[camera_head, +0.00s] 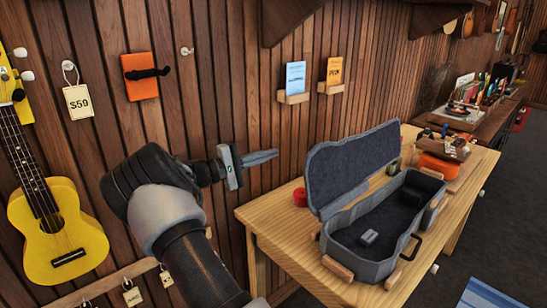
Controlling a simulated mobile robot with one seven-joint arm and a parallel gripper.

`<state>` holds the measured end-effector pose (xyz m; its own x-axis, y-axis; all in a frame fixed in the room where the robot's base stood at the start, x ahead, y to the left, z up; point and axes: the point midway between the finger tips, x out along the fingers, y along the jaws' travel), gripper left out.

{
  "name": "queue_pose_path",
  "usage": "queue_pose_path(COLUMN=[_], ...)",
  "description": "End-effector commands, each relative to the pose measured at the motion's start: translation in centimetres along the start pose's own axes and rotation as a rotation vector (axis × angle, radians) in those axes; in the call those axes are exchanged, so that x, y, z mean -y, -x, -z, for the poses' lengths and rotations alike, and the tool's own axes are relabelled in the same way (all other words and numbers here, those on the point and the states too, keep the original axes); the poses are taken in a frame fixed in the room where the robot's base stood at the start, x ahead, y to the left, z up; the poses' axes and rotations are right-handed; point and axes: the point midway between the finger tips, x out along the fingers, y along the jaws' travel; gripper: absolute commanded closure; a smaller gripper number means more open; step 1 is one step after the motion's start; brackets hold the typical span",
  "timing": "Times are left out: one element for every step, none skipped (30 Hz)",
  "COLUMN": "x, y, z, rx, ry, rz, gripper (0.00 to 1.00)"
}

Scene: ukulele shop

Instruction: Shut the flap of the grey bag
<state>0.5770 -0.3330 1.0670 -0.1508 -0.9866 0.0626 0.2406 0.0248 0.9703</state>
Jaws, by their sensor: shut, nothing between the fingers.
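The grey bag is an instrument-shaped case (343,244) lying open on a wooden table. Its flap (350,165) stands raised and tilted back along the wall side. The inside of the case is dark, with a small grey block in the near part and a dark box shape at the far end. My gripper (276,156) is shut and empty, in the air left of the raised flap and apart from it. Its fingers point right, towards the flap.
The wooden table (285,238) has wooden blocks against the case and a red round item (300,197) left of the flap. A yellow ukulele (55,230) hangs at the left. Two card holders (294,97) are on the wall above. Dark floor lies open at the right.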

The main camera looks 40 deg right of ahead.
Motion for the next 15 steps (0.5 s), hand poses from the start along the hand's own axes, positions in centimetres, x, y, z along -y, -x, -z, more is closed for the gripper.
queue_pose_path(x=[0.1, 0.1, 0.1, 0.1, 0.1, 0.1, 0.1, 0.1, 0.1, 0.1, 0.1, 0.0, 0.0, 0.1, 0.0], y=[-1.2, -1.8, -2.8, -3.4, -4.1, -5.0, -5.6, -6.2, -7.1, -7.6, -8.2, -8.0, -8.1, -8.2, -8.3], z=[-0.1, -0.1, -0.1, -0.1, -0.1, -0.1, -0.1, -0.1, -0.1, -0.1, -0.1, -0.9, -1.4, -1.8, -2.3], rx=[0.004, 0.004, 0.005, 0.004, 0.004, 0.005, 0.004, 0.003, 0.004, 0.003, 0.003, 0.001, 0.001, 0.0, 0.0], ry=[0.0, 0.001, 0.001, 0.001, 0.001, 0.001, 0.001, 0.001, 0.0, 0.0, 0.001, 0.002, 0.001, 0.002, 0.001], rz=[0.002, 0.002, 0.002, 0.003, 0.003, 0.003, 0.003, 0.003, 0.004, 0.004, 0.003, 0.005, 0.005, 0.005, 0.004], gripper=[1.0, 1.0, 1.0, 1.0, 1.0, 1.0, 1.0, 1.0, 1.0, 1.0, 1.0, 1.0, 1.0, 1.0, 1.0])
